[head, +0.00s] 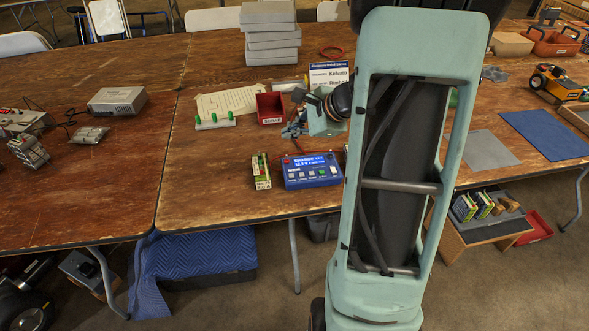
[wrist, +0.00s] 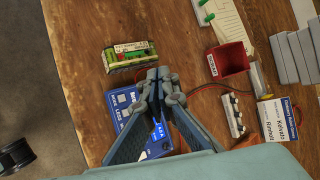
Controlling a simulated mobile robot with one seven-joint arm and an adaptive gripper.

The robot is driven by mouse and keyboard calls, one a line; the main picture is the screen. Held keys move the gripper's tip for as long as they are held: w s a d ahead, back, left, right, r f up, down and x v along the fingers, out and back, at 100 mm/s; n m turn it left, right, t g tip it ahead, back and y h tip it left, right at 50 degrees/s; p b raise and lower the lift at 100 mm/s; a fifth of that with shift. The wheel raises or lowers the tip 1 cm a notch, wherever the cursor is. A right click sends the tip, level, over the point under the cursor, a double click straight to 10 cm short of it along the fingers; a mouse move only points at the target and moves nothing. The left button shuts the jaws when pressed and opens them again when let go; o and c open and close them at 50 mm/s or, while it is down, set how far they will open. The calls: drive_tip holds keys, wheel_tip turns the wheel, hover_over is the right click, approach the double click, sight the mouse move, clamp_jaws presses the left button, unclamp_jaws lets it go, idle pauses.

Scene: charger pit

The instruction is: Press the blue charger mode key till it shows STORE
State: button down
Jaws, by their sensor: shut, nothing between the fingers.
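The blue charger (head: 310,170) sits near the front edge of the wooden table, with a row of small keys and a lit display. The display text is too small to read surely, and I cannot make out STORE. In the wrist view the charger (wrist: 122,98) is partly hidden under my gripper (wrist: 158,74). My gripper is shut and empty, its tips over or just past the charger's edge. I cannot tell whether it touches the charger.
A green battery pack (head: 261,171) lies left of the charger; it also shows in the wrist view (wrist: 130,56). A red bin (head: 270,108), a name sign (head: 329,75) and stacked grey boxes (head: 270,32) stand farther back.

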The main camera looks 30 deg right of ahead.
drive_tip(key=f+m, duration=0.1)
drive_tip(key=s+f, duration=0.1)
drive_tip(key=shift+s+f+m, duration=0.15)
drive_tip(key=shift+f+m, duration=0.15)
drive_tip(key=shift+m, duration=0.1)
drive_tip(key=b, duration=0.6)
hover_over(293, 177)
wheel_tip(293, 177, down, 8)
drive_tip(key=shift+r, duration=0.25)
drive_tip(key=shift+f+b, duration=0.65)
drive_tip(key=shift+b, duration=0.25)
drive_tip(key=shift+f, duration=0.15)
drive_tip(key=shift+f+b, duration=0.25)
drive_tip(key=shift+b, duration=0.3)
